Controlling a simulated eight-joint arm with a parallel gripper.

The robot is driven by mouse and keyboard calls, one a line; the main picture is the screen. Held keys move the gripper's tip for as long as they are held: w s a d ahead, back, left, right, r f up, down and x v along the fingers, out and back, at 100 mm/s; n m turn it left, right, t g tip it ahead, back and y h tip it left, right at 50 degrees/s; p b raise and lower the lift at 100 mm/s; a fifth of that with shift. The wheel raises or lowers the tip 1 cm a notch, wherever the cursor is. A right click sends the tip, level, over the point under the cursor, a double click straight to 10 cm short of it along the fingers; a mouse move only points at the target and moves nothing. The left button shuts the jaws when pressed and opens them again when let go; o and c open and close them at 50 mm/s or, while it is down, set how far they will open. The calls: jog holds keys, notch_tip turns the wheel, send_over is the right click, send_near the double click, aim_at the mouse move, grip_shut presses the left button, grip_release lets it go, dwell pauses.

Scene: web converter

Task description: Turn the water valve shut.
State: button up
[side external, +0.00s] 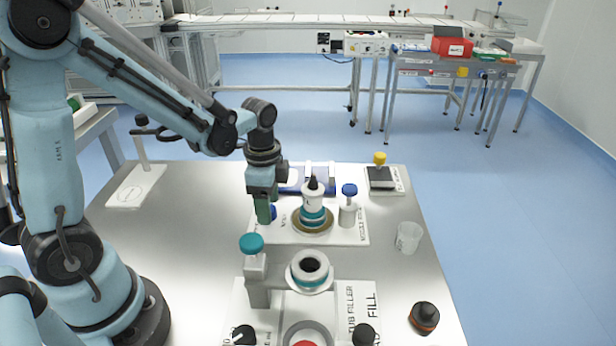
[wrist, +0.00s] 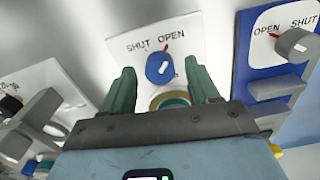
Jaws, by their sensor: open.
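A round blue knob (wrist: 158,70) with a white bar on top sits on a white plate (wrist: 190,32) in the wrist view. The plate reads SHUT on the left and OPEN on the right. A small red mark at the knob's upper edge lies below OPEN. My gripper (wrist: 161,78) is open and empty, with one green finger on each side of the knob in the picture. I cannot tell whether they touch it. In the side view my gripper (side external: 264,215) points down over the white plate, and a blue knob (side external: 273,212) shows partly hidden behind it.
A blue panel (wrist: 243,60) with a grey knob (wrist: 294,43), marked OPEN and SHUT, stands at right in the wrist view. A dark-tipped white nozzle (side external: 313,195) stands right of my gripper. A teal-capped post (side external: 252,245) is close in front. A clear cup (side external: 408,237) stands at right.

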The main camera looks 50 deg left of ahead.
jog(key=shift+f, duration=0.3)
jog(key=c, duration=1)
jog(key=shift+c, duration=0.2)
